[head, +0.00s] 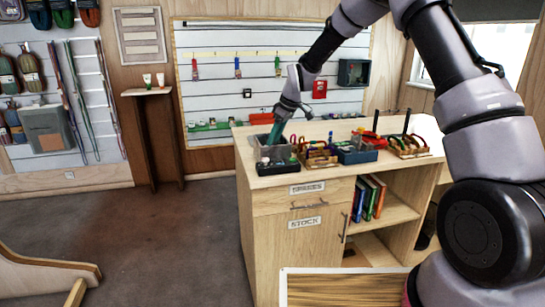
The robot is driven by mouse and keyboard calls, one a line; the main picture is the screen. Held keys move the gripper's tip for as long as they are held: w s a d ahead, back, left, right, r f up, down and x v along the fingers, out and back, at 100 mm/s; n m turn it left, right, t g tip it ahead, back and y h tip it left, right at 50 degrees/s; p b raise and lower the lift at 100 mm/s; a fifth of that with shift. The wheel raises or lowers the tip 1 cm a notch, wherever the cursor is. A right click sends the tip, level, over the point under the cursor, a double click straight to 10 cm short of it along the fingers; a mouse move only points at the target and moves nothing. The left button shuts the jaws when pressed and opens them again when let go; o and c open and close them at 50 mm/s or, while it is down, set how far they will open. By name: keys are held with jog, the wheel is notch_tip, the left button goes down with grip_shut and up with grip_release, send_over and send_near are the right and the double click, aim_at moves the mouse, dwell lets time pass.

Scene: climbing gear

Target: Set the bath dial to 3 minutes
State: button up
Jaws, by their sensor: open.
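A grey open-topped box (262,152) stands at the left end of the wooden counter. It looks like the bath, but I cannot be sure. A low black unit (277,168) with small coloured spots sits at its front. No dial or minute marks can be made out at this size. My gripper (270,141), with teal fingers, points down at the box from above. It is open, and nothing shows between its fingers. Whether the fingertips touch the box or the black unit cannot be told, and they partly cover the box.
A wooden tray of tools (318,156), a blue box (357,154) and another tool rack (408,147) stand close to the right on the counter (375,170). The cabinet below has a drawer (305,196) and shelved books (369,197). Floor (170,235) to the left is clear.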

aim_at(266, 158)
jog(key=x, duration=0.8)
jog(key=shift+f, duration=0.25)
jog(key=shift+a, duration=0.1)
grip_shut()
